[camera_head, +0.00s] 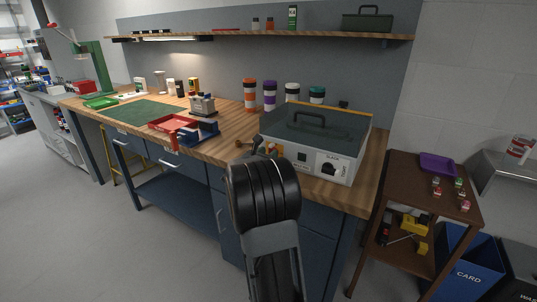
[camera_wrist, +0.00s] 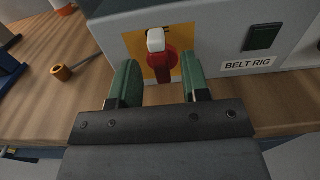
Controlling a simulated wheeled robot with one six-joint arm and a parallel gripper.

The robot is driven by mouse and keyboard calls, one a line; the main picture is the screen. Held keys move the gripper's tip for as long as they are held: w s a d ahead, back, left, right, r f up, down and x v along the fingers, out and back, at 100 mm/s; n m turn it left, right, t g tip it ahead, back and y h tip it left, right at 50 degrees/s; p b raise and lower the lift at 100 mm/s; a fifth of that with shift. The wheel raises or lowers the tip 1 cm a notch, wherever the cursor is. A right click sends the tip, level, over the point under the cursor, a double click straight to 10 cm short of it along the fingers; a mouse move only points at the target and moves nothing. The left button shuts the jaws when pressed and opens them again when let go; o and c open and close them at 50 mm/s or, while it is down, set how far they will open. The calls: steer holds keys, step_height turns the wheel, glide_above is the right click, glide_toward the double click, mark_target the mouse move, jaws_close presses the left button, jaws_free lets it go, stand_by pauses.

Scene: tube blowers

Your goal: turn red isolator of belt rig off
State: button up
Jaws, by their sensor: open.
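The belt rig (camera_head: 315,140) is a grey box with a dark lid and top handle at the right end of the workbench. Its front also shows in the wrist view (camera_wrist: 215,25), with a "BELT RIG" label (camera_wrist: 248,64). The red isolator (camera_wrist: 162,66) sits on a yellow plate (camera_wrist: 135,43). Its white-tipped handle (camera_wrist: 155,40) points up in the picture. My gripper (camera_wrist: 159,78) is open, its two green fingers to the left and right of the isolator. I cannot tell whether they touch it. In the head view my arm hides most of the gripper.
A dark rectangular switch (camera_wrist: 262,37) is right of the isolator. A black rotary knob (camera_head: 329,169) is further right on the rig. A wooden-handled tool (camera_wrist: 62,72) lies left on the bench. Red and blue trays (camera_head: 173,123) are further left. A brown cart (camera_head: 430,165) stands right.

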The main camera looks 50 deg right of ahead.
steer(key=v, duration=1.3)
steer(key=s+a+f+m+g+y+p, duration=0.5)
steer(key=s+a+m+y, duration=0.4)
steer(key=m, duration=0.5)
steer(key=s+a+r+m+t+y+p, duration=0.2)
steer(key=a+r+m+y+p, duration=0.1)
steer(key=a+r, duration=0.3)
steer(key=s+a+r+m+t+y+p, duration=0.2)
steer(key=a+r+y+p, duration=0.3)
steer(key=a, duration=0.5)
steer(key=shift+s+a+r+m+y+p, duration=0.3)
steer(key=shift+s+r+m+p, duration=0.4)
steer(key=shift+r+m+p, duration=0.15)
steer(key=shift+d+f, duration=0.1)
steer(key=shift+d, duration=0.05)
